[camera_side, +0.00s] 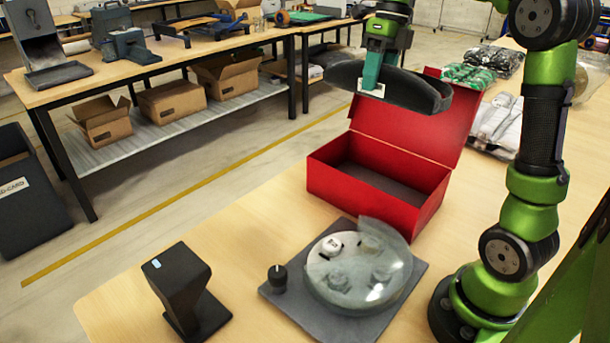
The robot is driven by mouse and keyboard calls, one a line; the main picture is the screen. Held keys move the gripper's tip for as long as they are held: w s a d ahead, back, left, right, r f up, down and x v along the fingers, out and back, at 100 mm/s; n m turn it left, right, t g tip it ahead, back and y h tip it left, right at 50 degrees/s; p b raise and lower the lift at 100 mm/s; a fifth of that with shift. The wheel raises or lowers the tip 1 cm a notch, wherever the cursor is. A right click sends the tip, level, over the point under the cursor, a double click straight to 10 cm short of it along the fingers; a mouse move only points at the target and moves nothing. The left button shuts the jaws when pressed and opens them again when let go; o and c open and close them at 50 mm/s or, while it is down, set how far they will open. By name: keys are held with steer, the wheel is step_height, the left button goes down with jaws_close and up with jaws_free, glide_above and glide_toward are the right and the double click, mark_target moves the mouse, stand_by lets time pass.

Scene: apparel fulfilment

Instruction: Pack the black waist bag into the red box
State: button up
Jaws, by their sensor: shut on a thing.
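The black waist bag (418,90) hangs in the air above the red box, held level by my gripper (371,82). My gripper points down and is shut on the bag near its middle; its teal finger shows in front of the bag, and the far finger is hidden. A white tag sits at the fingertip. The red box (367,192) stands on the wooden table with its lid (430,125) open and leaning back. The visible part of its dark inside is empty. The bag is apart from the box and overlaps the lid's upper edge in the picture.
A grey device with a clear round cover (357,265) lies in front of the box. A black scanner stand (185,290) is at the front left. Folded clothes (498,125) lie behind the box at right.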

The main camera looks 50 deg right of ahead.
steer(key=d+x, duration=0.2)
steer(key=x, duration=0.6)
steer(key=d+f+x, duration=0.1)
steer(key=d+x, duration=0.1)
steer(key=x, duration=0.7)
steer(key=shift+x, duration=0.8)
steer(key=shift+d, duration=0.1)
steer(key=o, duration=1.2)
steer(key=v, duration=1.7)
